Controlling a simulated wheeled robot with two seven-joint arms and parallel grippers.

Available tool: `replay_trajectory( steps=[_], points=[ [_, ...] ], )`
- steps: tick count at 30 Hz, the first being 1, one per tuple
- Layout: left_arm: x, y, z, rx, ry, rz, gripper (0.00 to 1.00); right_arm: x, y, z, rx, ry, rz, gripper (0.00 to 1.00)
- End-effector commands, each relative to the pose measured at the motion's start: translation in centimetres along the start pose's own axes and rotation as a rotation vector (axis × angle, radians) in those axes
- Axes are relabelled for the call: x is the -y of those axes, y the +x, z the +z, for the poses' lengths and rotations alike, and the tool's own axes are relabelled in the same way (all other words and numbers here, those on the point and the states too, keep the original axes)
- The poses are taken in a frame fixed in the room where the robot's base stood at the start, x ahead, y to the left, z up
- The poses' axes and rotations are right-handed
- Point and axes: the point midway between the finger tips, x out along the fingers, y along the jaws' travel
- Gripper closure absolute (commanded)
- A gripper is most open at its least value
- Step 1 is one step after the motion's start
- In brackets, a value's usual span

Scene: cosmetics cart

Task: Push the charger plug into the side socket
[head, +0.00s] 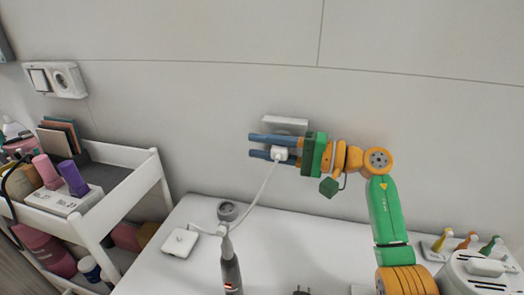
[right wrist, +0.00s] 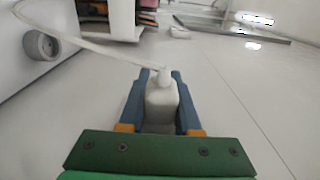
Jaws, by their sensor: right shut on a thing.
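My right gripper (head: 268,146) has blue fingers and is shut on the white charger plug (head: 280,154), above the white table near the wall. In the right wrist view the charger plug (right wrist: 162,100) sits between the blue fingers of the gripper (right wrist: 162,84). A white cable (head: 261,190) runs from it down to the table. A white wall box (head: 285,124) is just behind and above the fingers; its lower part is hidden and I cannot tell its openings. Another wall unit with a switch and a round socket (head: 62,77) is at the far left. My left gripper is not in view.
The white table (head: 200,215) holds a white square pad (head: 180,242), a grey round holder (head: 228,210) and a grey toothbrush-like handle (head: 230,268). A white cart (head: 140,158) with bottles stands left. Small coloured pegs (head: 466,241) stand at the right.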

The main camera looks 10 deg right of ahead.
Motion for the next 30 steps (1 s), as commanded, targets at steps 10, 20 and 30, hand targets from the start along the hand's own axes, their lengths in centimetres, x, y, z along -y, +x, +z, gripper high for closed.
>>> replay_trajectory(
  steps=[10, 20, 30],
  points=[
    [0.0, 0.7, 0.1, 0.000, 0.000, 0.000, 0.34, -0.1, 0.1, -0.9, 0.000, 0.000, -0.001, 1.00],
    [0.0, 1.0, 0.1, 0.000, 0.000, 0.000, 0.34, 0.0, 0.1, -1.5, 0.000, 0.000, 0.000, 0.58],
    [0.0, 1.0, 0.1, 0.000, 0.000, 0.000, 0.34, 0.0, 0.1, -1.4, 0.000, 0.000, 0.000, 0.33]
  ],
)
